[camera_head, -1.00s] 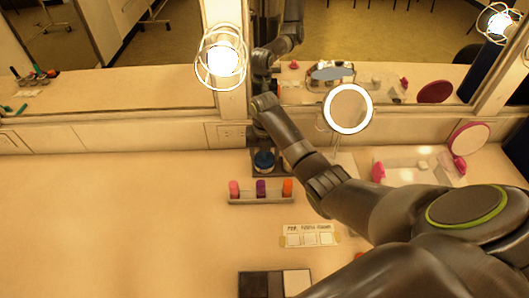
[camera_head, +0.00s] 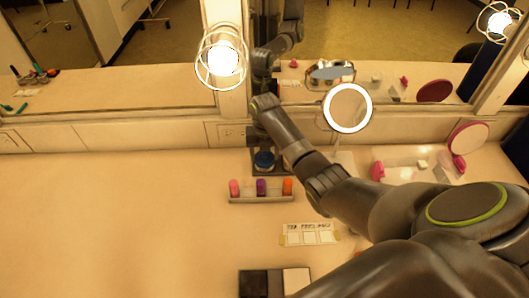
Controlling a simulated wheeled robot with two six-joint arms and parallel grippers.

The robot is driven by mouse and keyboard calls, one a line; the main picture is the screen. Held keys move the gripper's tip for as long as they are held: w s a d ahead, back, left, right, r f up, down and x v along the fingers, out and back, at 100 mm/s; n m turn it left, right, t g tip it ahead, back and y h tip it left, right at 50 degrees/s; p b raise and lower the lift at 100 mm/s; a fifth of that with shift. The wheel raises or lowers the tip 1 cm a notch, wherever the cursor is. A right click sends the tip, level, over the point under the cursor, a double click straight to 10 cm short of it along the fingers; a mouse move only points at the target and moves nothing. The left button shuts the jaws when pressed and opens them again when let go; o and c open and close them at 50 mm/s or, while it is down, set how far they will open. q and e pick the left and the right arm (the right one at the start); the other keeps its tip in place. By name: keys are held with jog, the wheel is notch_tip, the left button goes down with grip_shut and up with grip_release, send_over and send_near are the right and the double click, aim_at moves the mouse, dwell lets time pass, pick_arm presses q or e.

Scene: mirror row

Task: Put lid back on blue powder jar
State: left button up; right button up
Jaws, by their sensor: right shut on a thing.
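The blue powder jar (camera_head: 264,161) shows as a small round blue shape behind the tray of bottles, at the foot of the mirror wall. My right gripper (camera_head: 268,166) points down over it from the end of the arm and is shut on the lid at the jar. The dark gripper covers much of both, so I cannot tell lid from jar clearly or whether the lid is seated. My left gripper is out of view.
A small tray (camera_head: 262,198) with pink, purple and orange-capped bottles stands just in front. A round lit mirror (camera_head: 348,108) stands to the right. A card (camera_head: 311,235) and a dark palette (camera_head: 262,284) lie nearer. The left counter is clear.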

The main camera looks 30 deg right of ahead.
jog(key=shift+p, duration=0.35)
dwell(0.3)
dwell(0.4)
jog(key=o, duration=1.4)
jog(key=shift+c, duration=0.2)
notch_tip(320, 180, up, 7)
jog(key=p, duration=0.7)
jog(key=shift+p, duration=0.35)
grip_shut()
